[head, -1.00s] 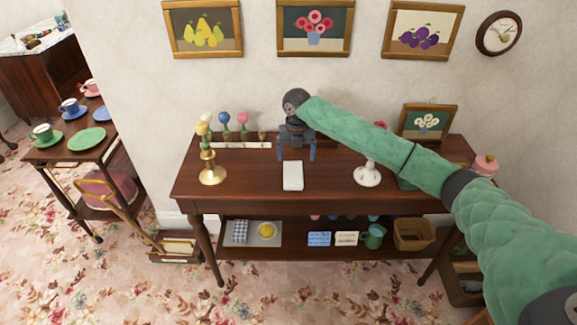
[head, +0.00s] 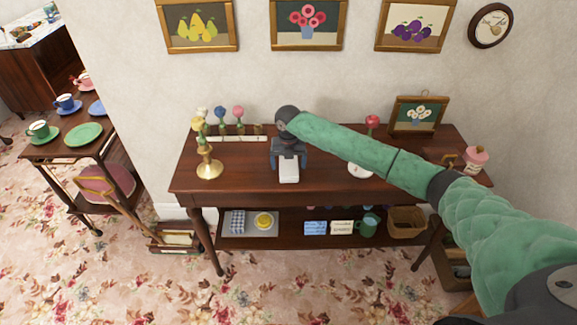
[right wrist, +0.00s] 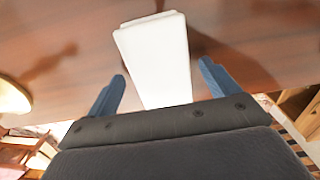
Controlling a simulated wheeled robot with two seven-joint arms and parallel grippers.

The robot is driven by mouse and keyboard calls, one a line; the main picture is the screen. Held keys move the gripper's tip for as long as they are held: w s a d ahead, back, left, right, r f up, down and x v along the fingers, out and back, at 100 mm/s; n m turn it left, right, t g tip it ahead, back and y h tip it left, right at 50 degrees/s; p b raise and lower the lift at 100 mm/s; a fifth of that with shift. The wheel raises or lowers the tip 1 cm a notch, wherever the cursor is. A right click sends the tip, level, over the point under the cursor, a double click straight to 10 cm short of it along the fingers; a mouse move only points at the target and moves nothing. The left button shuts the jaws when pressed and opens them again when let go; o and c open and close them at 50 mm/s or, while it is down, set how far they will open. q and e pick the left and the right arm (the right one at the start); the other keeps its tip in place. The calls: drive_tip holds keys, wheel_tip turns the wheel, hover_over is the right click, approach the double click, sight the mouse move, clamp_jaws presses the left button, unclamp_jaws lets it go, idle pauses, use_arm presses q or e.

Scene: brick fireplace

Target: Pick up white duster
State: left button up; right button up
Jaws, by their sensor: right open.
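The white duster (head: 289,174) is a plain white block lying on the top of the dark wooden console table (head: 235,183), near its middle. My right gripper (head: 289,164) is open just above it, with its blue fingers on either side. In the right wrist view the duster (right wrist: 156,55) runs between the two open fingertips of the gripper (right wrist: 162,72), and no firm contact can be seen. The back end of the duster is hidden under the gripper in the head view. My left gripper is not in view.
A brass candlestick (head: 208,165) stands to the left of the gripper. A framed flower picture (head: 417,115) stands farther right.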

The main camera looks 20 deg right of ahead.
drive_tip(key=shift+f, duration=0.2)
drive_tip(key=shift+c, duration=0.5)
drive_tip(key=c, duration=1)
drive_tip(key=shift+o, duration=0.2)
drive_tip(key=shift+r, duration=0.1)
